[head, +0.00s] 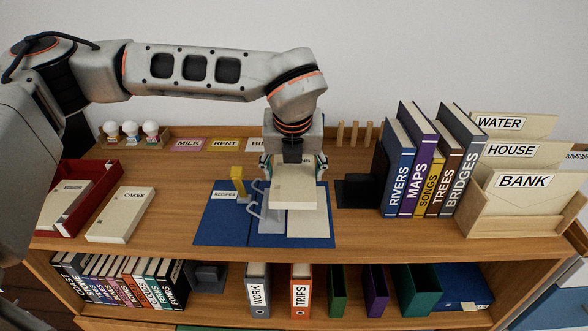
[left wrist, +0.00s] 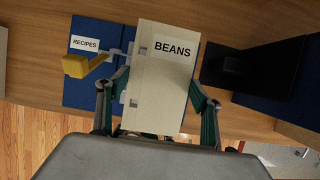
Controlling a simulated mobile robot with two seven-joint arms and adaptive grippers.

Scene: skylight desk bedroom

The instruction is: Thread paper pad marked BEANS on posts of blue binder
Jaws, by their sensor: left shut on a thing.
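My left gripper (head: 294,163) is shut on the cream paper pad (head: 294,192), one finger at each side. The pad's label reads BEANS in the left wrist view (left wrist: 160,85), and two small holes show near its left edge. The pad is held above the open blue binder (head: 217,228), labelled RECIPES, which lies flat on the desk. The binder's metal arches (head: 255,208) and yellow lever (head: 237,180) show left of the pad. A pale sheet or pad (head: 309,225) lies on the binder's right part. The held pad hides some of the mechanism. My right gripper is out of view.
A pad marked CAKES (head: 121,214) and a red tray (head: 112,172) with another pad are at the left. A black bookend (head: 355,193), upright books (head: 397,165) and a wooden letter holder (head: 520,222) stand to the right. Cards and small pegs line the back.

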